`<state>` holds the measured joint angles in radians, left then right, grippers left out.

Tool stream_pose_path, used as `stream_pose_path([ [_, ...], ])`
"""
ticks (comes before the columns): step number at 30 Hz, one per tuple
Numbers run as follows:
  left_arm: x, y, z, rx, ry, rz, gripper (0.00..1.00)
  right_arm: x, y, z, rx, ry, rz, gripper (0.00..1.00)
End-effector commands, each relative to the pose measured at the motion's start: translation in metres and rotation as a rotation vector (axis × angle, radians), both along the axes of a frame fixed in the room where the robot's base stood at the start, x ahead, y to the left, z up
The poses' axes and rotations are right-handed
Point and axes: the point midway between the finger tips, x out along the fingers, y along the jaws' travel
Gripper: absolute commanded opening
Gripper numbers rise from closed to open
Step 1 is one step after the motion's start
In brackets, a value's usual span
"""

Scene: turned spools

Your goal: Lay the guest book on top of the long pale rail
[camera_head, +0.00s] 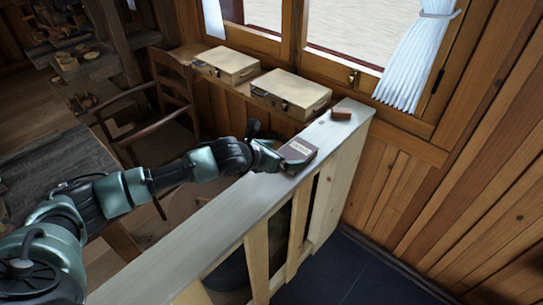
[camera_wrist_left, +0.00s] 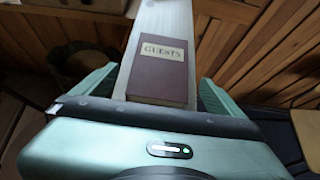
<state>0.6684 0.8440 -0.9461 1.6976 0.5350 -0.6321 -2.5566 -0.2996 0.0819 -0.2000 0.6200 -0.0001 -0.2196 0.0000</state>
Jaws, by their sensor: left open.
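The guest book (camera_head: 299,151), dark maroon with a pale label reading "GUESTS", lies flat on top of the long pale rail (camera_head: 215,225). In the left wrist view the book (camera_wrist_left: 158,75) lies lengthwise along the rail (camera_wrist_left: 168,18). My left gripper (camera_head: 277,157) is at the book's near end, low over the rail. In the left wrist view my left gripper (camera_wrist_left: 157,88) is open, with one green finger on each side of the book. Whether the fingers touch it I cannot tell. My right gripper is not in view.
A small reddish-brown block (camera_head: 341,114) sits near the rail's far end. Two pale wooden cases (camera_head: 290,93) (camera_head: 227,65) stand on the sill under the window. A wooden chair (camera_head: 165,110) stands left of the rail. The rail's near stretch is clear.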

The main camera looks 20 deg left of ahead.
Motion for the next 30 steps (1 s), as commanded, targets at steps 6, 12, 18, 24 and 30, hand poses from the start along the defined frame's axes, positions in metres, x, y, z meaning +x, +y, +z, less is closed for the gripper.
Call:
stream_pose_path([
  [6, -0.034, 0.013, 0.023, 0.002, -0.001, -0.002, 1.0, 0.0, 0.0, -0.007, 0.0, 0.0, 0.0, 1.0],
  [12, -0.05, 0.018, 0.035, 0.0, 0.001, -0.001, 1.0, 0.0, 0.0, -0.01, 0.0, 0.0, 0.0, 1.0],
  [18, -0.052, 0.018, 0.037, -0.001, 0.001, 0.0, 1.0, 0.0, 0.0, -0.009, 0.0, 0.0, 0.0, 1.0],
  [24, -0.052, 0.018, 0.037, -0.001, 0.001, 0.0, 1.0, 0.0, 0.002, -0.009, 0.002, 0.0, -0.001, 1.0],
  [30, -0.052, 0.018, 0.037, -0.001, 0.001, 0.0, 1.0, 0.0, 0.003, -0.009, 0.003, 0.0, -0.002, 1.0],
])
